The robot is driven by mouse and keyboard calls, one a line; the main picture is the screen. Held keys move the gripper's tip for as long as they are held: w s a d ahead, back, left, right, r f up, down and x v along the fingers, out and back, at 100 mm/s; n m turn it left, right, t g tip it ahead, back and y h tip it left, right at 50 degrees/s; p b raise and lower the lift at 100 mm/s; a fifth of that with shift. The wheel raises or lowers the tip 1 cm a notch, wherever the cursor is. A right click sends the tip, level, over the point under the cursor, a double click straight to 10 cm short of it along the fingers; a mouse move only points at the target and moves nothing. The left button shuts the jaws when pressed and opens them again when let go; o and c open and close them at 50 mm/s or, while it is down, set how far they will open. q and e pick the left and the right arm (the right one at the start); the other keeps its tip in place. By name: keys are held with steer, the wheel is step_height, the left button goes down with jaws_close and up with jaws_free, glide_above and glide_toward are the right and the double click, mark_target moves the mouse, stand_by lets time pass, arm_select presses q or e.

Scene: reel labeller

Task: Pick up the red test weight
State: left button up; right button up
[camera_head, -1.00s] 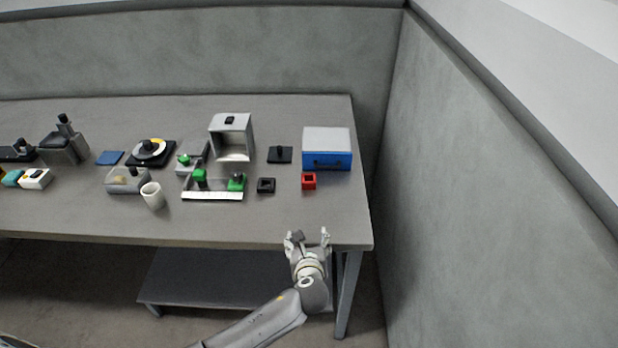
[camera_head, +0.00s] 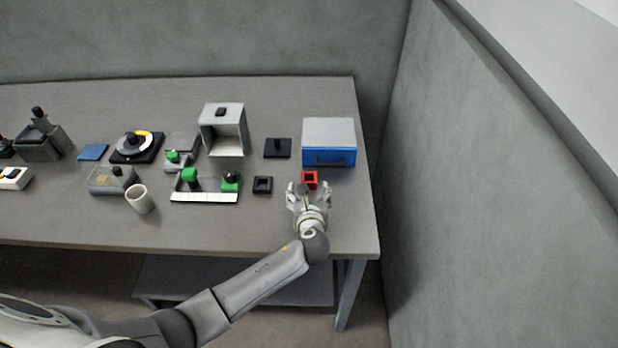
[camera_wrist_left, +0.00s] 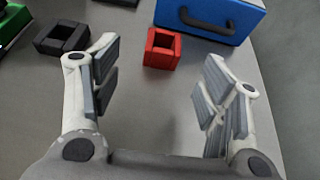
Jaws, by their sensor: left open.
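The red test weight (camera_head: 309,180) is a small red block with a square recess in its top. It sits on the table in front of the blue-fronted box. It also shows in the left wrist view (camera_wrist_left: 162,48), upright and ahead between the fingers. My left gripper (camera_head: 310,190) is open and empty, just on the near side of the red block. In the left wrist view my left gripper (camera_wrist_left: 158,95) has its fingers spread wide, with the block beyond their tips. No contact shows. My right gripper is not in view.
The blue box (camera_head: 329,157) stands close behind the red block. A black square block (camera_head: 262,185) lies to its left. A ruler-fronted holder with green knobs (camera_head: 205,197) and a cup (camera_head: 140,199) are farther left. The table's right edge is near; the front right is clear.

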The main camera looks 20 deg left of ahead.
mark_target(309, 175)
arm_select(q)
steer(key=shift+x, duration=0.9)
steer(key=shift+w+f, duration=0.15)
steer(key=shift+w, duration=0.15)
steer(key=shift+w+a+f, duration=0.1)
steer(key=shift+w, duration=0.05)
steer(key=shift+w+a+f, duration=0.1)
steer(key=shift+w, duration=0.4)
steer(key=shift+w+f, duration=0.1)
steer(key=shift+w, duration=0.25)
steer(key=shift+x, duration=1.05)
steer(key=shift+w+a+f, duration=0.1)
steer(key=shift+w+f, duration=0.2)
steer(key=shift+w, duration=0.15)
steer(key=shift+c, duration=0.5)
steer(key=c, duration=1.2)
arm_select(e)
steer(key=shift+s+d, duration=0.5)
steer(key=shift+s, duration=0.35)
